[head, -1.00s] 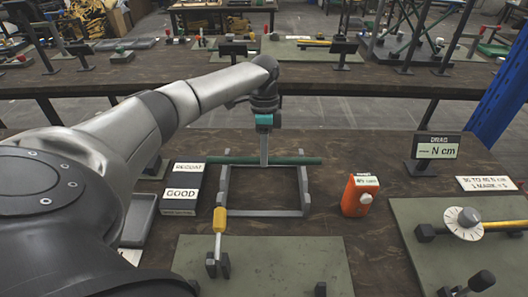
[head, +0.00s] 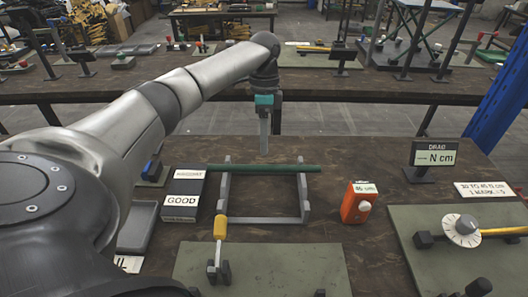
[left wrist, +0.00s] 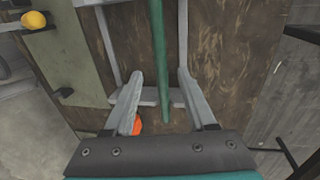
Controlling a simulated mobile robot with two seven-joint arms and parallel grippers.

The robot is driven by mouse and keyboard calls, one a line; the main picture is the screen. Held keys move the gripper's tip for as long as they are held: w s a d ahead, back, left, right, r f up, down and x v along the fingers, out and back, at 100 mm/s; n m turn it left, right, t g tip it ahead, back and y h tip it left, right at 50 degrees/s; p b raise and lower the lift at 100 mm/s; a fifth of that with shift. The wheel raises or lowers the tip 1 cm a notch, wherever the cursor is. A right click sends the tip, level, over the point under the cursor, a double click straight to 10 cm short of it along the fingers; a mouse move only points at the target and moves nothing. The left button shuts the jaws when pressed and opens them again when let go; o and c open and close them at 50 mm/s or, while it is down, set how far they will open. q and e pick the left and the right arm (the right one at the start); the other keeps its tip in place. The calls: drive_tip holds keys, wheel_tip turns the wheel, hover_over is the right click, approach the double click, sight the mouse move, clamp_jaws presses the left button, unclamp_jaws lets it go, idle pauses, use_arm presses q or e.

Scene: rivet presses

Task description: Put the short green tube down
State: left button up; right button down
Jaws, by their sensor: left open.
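The short green tube (head: 264,168) lies level across the grey rack (head: 264,220) on the brown bench. My left gripper (head: 264,150) is open and empty, pointing down just above and behind the tube. In the left wrist view the green tube (left wrist: 158,45) runs between the two spread fingers, clear of both, with the grey rack (left wrist: 152,97) around it. My right gripper is not in view.
The GOOD box (head: 184,194) stands left of the rack and an orange block (head: 357,203) stands right. A yellow-handled lever (head: 220,228) rises in front, on a green mat (head: 280,268). A DRAG display (head: 434,156) and a dial (head: 462,230) are at right.

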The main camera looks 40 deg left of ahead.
use_arm(q)
drive_tip(key=r, duration=0.5)
drive_tip(key=shift+w+a+r+p, duration=0.15)
drive_tip(key=shift+w+a+p, duration=0.15)
drive_tip(key=shift+w+a, duration=0.1)
drive_tip(key=shift+d, duration=0.1)
